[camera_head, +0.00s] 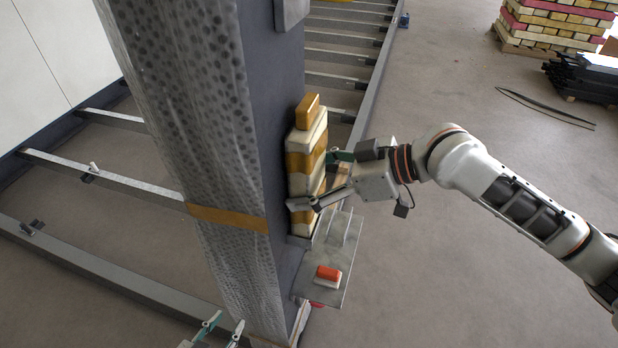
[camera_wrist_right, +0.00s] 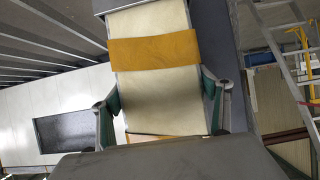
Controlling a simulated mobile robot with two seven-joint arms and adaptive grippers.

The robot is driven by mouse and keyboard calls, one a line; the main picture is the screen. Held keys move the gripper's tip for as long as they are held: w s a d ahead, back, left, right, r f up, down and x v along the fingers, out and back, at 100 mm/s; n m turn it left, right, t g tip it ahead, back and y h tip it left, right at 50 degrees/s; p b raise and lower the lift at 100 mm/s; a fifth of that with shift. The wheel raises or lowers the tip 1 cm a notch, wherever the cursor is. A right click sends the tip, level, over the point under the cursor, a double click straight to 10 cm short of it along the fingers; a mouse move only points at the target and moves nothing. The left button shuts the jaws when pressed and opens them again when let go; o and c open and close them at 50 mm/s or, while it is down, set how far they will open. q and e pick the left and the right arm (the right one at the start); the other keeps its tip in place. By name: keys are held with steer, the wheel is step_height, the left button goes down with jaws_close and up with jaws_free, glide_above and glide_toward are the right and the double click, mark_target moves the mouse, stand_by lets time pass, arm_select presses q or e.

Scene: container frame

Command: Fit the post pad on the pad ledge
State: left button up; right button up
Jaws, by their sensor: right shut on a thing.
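The post pad (camera_head: 307,160), a tall cream block with ochre bands, stands upright against the dark face of the post (camera_head: 274,130). My right gripper (camera_head: 320,181) is shut on the pad, one finger on each side. In the right wrist view the pad (camera_wrist_right: 155,85) fills the space between the fingers (camera_wrist_right: 160,105). The pad's lower end is close above a narrow dark ledge (camera_head: 299,241); I cannot tell whether it touches. My left gripper (camera_head: 220,328) shows only its fingertips at the bottom edge, spread apart and empty.
A grey plate (camera_head: 345,262) with a red and white block (camera_head: 328,275) juts out below the pad. Bubble wrap and an orange strap (camera_head: 228,217) cover the post's left face. Metal rails (camera_head: 130,290) lie left.

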steer(key=shift+f, duration=0.25)
steer(key=shift+f, duration=0.35)
steer(key=shift+f+b, duration=0.3)
steer(key=o, duration=1.2)
steer(key=shift+d, duration=0.1)
steer(key=v, duration=1.1)
steer(key=shift+s+d+r, duration=0.1)
steer(key=shift+d+r, duration=0.15)
steer(key=shift+d, duration=0.1)
